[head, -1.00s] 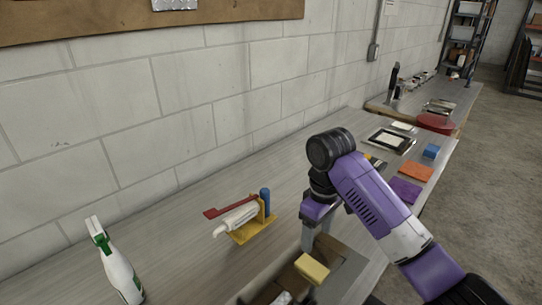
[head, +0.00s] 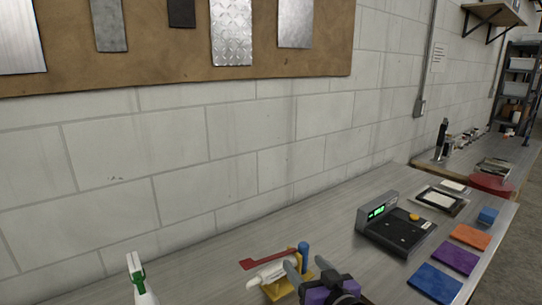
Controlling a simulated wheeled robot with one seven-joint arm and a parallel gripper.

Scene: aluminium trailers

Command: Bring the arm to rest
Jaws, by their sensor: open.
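My gripper (head: 307,267) is at the bottom edge of the head view, just right of centre. Its two grey fingers are apart and nothing shows between them. Its purple and black wrist is cut off by the lower edge, and the rest of my arm is out of view. The fingers overlap, in the picture, a yellow stand holding a white tube (head: 270,272) with a red lever (head: 262,261) and a blue post (head: 303,250). I cannot tell whether they touch.
A dark scale (head: 397,236) with a green display stands to the right. A spray bottle (head: 139,276) stands at lower left. The bench between bottle and wall is bare.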

